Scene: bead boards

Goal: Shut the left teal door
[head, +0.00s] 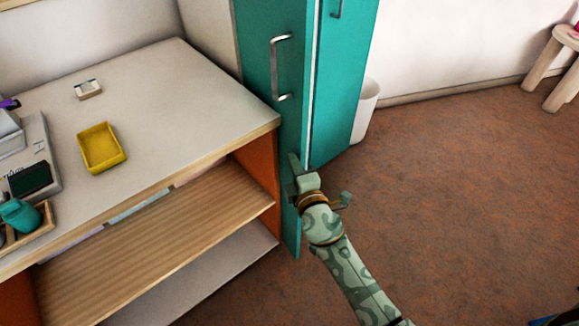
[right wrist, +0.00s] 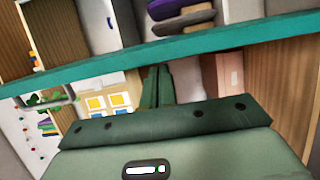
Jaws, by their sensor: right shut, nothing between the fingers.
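The left teal door (head: 262,58) stands in the middle of the head view, with a silver bar handle on its face. Its free edge stands out from the right teal door (head: 345,85), so it looks ajar. My right gripper (head: 295,168) is shut and empty at the lower part of the left door, close to its free edge; contact cannot be told. In the right wrist view its closed fingers (right wrist: 157,85) point at a teal door edge (right wrist: 215,43) crossing the picture. My left gripper is out of view.
A pale counter (head: 180,75) with a wooden shelf below stands left of the door, holding a yellow tray (head: 100,148). A white bin (head: 367,105) stands behind the doors. A stool (head: 555,65) is at far right.

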